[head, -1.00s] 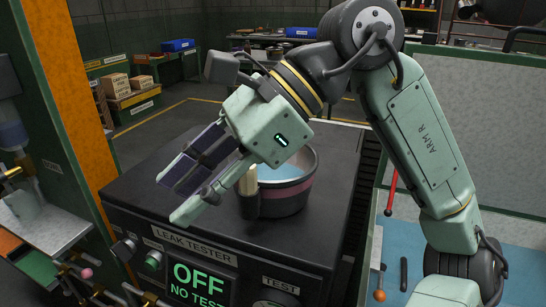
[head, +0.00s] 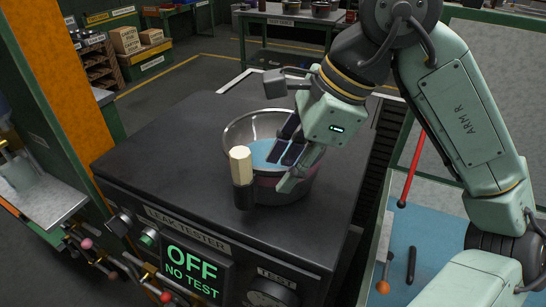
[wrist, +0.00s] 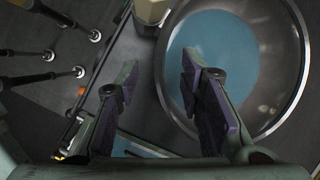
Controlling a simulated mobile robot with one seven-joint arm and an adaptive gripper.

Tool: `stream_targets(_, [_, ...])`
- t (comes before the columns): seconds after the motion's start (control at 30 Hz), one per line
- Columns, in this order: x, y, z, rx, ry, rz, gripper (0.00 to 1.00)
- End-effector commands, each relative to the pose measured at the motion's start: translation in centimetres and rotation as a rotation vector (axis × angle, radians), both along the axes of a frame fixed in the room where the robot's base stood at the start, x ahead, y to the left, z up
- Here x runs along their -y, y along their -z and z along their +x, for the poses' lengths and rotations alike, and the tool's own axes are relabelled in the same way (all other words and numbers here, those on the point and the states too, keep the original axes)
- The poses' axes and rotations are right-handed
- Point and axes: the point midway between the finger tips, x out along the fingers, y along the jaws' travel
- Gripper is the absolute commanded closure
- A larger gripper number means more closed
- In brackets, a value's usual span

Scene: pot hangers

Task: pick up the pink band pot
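The pink band pot (head: 270,191) stands upright on the leak tester's dark top in the head view. It has a dark body, a steel inner wall and a light blue inside; its pink band is largely hidden now. A cream-tipped handle (head: 241,165) is at its near left side. My gripper (head: 287,165) is open at the pot's right side, its fingers in front of the pot's opening. In the wrist view, the pot's rim (wrist: 293,115) shows. One finger of my gripper (wrist: 158,70) overlaps the opening, the other lies outside, with rim between them. Contact cannot be told.
The leak tester (head: 150,165) reads OFF, NO TEST, with knobs and hoses at its front. An orange post (head: 60,120) stands at left. A blue bench mat (head: 425,245) with tools lies at right. The tester's top left of the pot is clear.

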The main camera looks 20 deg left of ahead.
Motion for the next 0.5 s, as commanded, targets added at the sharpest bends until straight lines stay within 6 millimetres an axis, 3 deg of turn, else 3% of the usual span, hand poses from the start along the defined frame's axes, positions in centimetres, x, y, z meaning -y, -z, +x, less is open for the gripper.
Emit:
stream_targets(0.23, [-1.6, 2.8, -0.2, -0.003, -0.003, 0.0, 0.65])
stream_targets(0.5, [-1.7, 3.3, -0.2, 0.0, -0.001, 0.0, 0.65])
